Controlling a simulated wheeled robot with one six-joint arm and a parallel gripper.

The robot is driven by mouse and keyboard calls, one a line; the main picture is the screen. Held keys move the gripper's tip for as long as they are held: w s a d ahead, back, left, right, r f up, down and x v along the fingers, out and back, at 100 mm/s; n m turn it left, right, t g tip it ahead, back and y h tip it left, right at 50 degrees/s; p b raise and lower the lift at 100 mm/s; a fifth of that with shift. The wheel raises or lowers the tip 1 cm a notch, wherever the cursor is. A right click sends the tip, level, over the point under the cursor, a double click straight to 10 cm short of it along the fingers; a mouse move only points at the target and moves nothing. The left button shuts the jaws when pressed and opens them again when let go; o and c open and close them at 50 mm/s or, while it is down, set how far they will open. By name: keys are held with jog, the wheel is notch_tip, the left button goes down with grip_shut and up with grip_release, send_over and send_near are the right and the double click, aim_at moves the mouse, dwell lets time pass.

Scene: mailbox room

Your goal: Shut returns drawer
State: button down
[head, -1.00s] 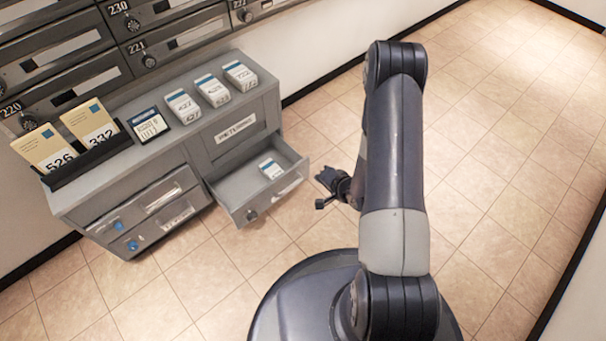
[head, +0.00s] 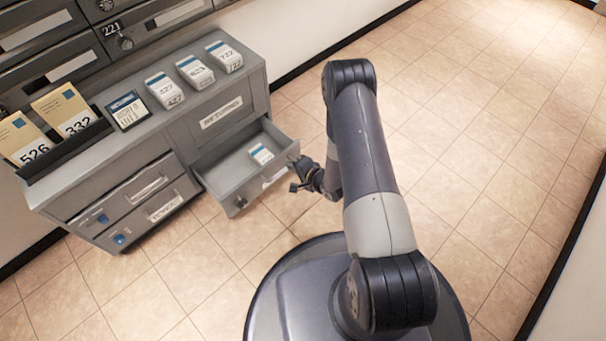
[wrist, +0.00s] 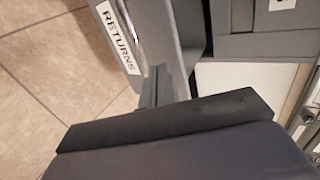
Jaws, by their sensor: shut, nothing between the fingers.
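The returns drawer (head: 214,181) is a grey drawer pulled out from the lower right of the cabinet. A white and blue packet (head: 261,154) lies inside it. In the wrist view, the drawer front carries a RETURNS label (wrist: 119,38). My gripper (head: 293,174) is shut and empty, close to the right end of the drawer front. I cannot tell from the head view whether it touches. In the wrist view, my gripper's dark body covers the lower part, and its fingertips cannot be made out.
The grey cabinet (head: 240,88) holds several white card stacks on top, a dark card box (head: 128,110) and a black rack (head: 66,150) of envelopes. Two shut drawers (head: 140,185) with blue knobs are at lower left. Tiled floor (head: 450,130) is clear to the right.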

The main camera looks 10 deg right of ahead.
aim_at(279, 157)
jog(key=shift+w+a+b, duration=0.25)
jog(key=shift+w+a, duration=0.3)
jog(key=shift+w, duration=0.25)
jog(key=shift+w+a+b, duration=0.25)
jog(key=shift+w+a, duration=0.3)
jog(key=shift+w, duration=0.25)
